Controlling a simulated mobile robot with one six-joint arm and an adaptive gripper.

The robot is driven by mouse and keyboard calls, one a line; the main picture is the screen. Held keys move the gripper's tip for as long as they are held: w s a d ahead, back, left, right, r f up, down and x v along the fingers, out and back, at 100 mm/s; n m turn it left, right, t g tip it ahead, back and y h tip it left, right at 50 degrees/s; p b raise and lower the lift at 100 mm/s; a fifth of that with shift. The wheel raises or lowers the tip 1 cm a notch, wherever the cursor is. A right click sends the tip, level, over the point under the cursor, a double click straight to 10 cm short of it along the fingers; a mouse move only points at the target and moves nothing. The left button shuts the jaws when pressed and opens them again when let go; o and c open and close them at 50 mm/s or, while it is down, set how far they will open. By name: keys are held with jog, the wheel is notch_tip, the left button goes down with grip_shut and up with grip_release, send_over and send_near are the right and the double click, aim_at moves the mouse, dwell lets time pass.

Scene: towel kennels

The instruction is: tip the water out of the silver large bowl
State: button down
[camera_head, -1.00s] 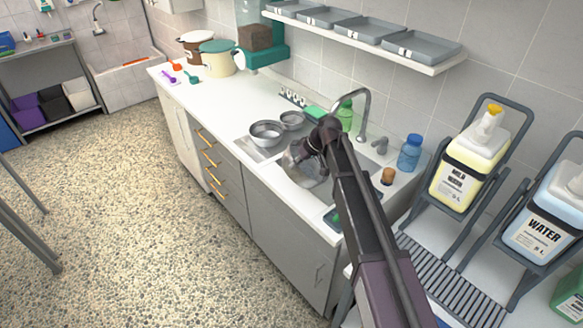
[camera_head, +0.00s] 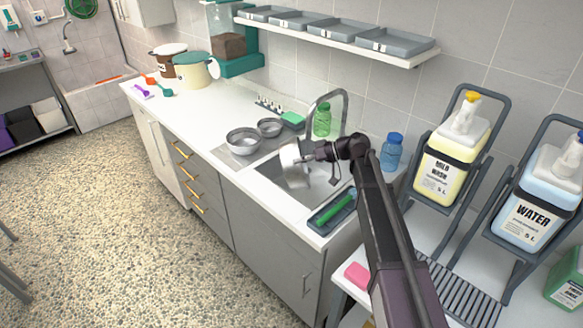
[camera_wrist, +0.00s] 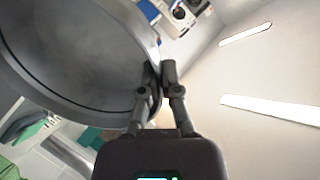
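A silver bowl (camera_head: 289,160) is held over the sink (camera_head: 318,186), tipped onto its side. My gripper (camera_head: 306,157) is shut on its rim, to the right of it. In the wrist view, the bowl's grey inside (camera_wrist: 70,50) fills the upper left, and the two fingers of my gripper (camera_wrist: 156,82) pinch its rim. No water shows in the visible part of the bowl. Whether any is falling is too small to tell.
Two more metal bowls, one larger (camera_head: 243,141) and one smaller (camera_head: 270,127), stand left of the sink. The faucet (camera_head: 343,105) and a green bottle (camera_head: 322,120) are behind it, a blue bottle (camera_head: 391,152) to the right. A dark tray (camera_head: 320,219) lies at the front.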

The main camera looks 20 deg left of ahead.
jog(key=shift+w+d+r+g+y+b, duration=0.15)
jog(key=shift+w+d+y+b, duration=0.15)
jog(key=shift+d+y+b, duration=0.35)
jog(key=shift+w+d+r+g+y+b, duration=0.25)
jog(key=shift+d+y+b, duration=0.15)
jog(key=shift+d+b, duration=0.3)
jog(key=shift+w+d+r+g+y+b, duration=0.1)
jog(key=shift+w+d+y+b, duration=0.2)
jog(key=shift+d+y+b, duration=0.35)
jog(key=shift+s, duration=0.15)
dwell(0.5)
